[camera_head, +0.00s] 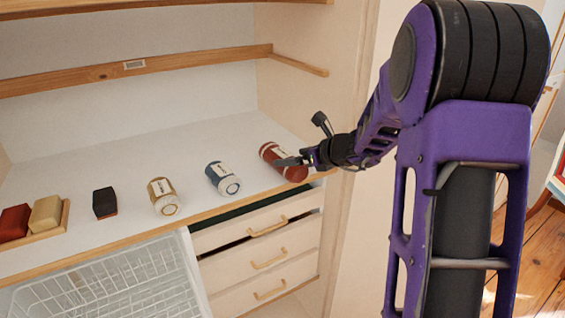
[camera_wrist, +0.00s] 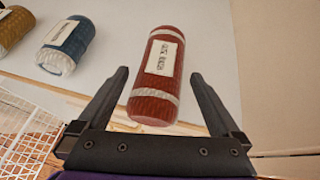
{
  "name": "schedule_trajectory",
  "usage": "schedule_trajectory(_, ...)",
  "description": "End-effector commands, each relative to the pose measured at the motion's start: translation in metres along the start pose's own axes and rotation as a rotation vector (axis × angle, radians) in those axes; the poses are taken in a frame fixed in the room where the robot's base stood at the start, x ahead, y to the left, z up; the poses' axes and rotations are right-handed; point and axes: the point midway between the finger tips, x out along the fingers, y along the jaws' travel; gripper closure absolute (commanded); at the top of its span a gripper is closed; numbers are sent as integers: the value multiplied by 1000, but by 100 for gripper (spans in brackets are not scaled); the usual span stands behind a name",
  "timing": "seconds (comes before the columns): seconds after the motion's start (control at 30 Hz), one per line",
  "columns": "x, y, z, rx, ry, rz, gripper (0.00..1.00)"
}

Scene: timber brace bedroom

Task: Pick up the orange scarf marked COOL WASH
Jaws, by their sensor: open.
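A rolled red to rust-coloured scarf (camera_head: 291,167) with pale bands and a white label lies at the right end of the white shelf. It also shows in the wrist view (camera_wrist: 158,88), between the spread fingers; its label text is too blurred to read surely. My gripper (camera_head: 290,161) is open at this roll; in the wrist view my gripper (camera_wrist: 158,74) has one finger on each side, with gaps visible. A blue roll (camera_head: 222,178) and a mustard roll (camera_head: 163,196), both labelled, lie further left. No roll looks clearly orange.
A dark block (camera_head: 105,203) and a wooden tray (camera_head: 66,214) with red and tan blocks are further left on the shelf. Below are a white wire basket (camera_head: 110,278) and drawers (camera_head: 262,257). A cabinet side wall (camera_head: 318,70) stands close right.

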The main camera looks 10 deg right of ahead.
Motion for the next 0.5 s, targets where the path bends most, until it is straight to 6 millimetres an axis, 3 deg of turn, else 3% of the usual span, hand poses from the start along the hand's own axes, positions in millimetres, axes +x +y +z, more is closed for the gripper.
schedule_trajectory(0.23, 37, -1, -5, 0, 1, 3, 0)
schedule_trajectory(0.5, 45, -2, -5, -1, 1, 1, 0)
